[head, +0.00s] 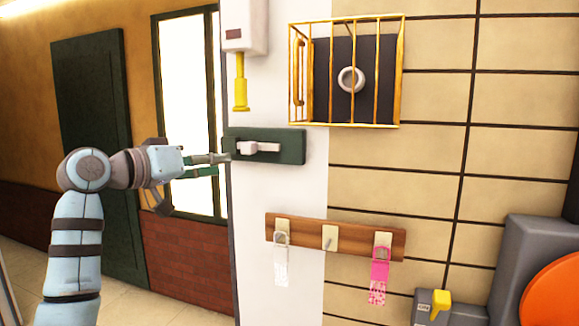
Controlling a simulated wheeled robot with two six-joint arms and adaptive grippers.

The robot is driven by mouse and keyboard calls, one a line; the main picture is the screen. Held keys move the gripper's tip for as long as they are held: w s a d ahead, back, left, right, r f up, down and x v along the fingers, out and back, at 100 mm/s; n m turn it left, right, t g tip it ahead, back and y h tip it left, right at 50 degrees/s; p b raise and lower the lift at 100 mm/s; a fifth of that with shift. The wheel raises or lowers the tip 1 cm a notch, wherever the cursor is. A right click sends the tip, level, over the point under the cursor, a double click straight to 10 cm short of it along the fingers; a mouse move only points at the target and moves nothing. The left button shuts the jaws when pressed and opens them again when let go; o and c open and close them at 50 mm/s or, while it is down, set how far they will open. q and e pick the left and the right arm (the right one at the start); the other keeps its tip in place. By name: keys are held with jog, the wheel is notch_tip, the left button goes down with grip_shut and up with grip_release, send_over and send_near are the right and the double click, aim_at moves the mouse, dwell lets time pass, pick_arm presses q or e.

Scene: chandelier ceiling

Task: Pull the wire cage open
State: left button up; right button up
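The wire cage (376,70) has gold bars and is mounted on the wall at the upper middle. It stands over a dark panel (330,50) with a round grey-white knob (351,80). A gold upright handle (299,72) shows at its left side. The cage looks closed over the panel. My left gripper (222,165) is below and left of the cage, clear of it. Its fingers point right, with a gap between them and nothing held. Its tips are by the left end of a green plate; touching or apart, I cannot tell. My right gripper is not in view.
The green plate (294,148) carries a white lever (258,147). A white box (240,15) with a yellow handle (240,95) hangs above it. Below is a wooden hook rail (358,240) with two hanging tags. A grey unit with a yellow switch (440,300) stands lower right.

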pick_arm(q)
jog(key=s+d+r+m+h, duration=0.2)
jog(key=s+r+m, duration=0.1)
jog(key=s+r, duration=0.7)
jog(key=m+g+h, duration=0.2)
jog(key=m, duration=0.3)
send_near(294, 56)
jog(key=p+x, duration=0.4)
jog(key=x, duration=0.5)
jog(key=shift+s+d, duration=0.1)
jog(key=shift+s, duration=0.05)
jog(key=shift+w+a+f, duration=0.1)
jog(key=shift+w+a, duration=0.1)
jog(key=shift+w, duration=0.05)
jog(key=shift+c, duration=0.4)
grip_shut()
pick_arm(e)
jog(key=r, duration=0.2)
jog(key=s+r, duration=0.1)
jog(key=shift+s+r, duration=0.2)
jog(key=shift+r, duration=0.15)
pick_arm(q)
jog(key=shift+s, duration=0.1)
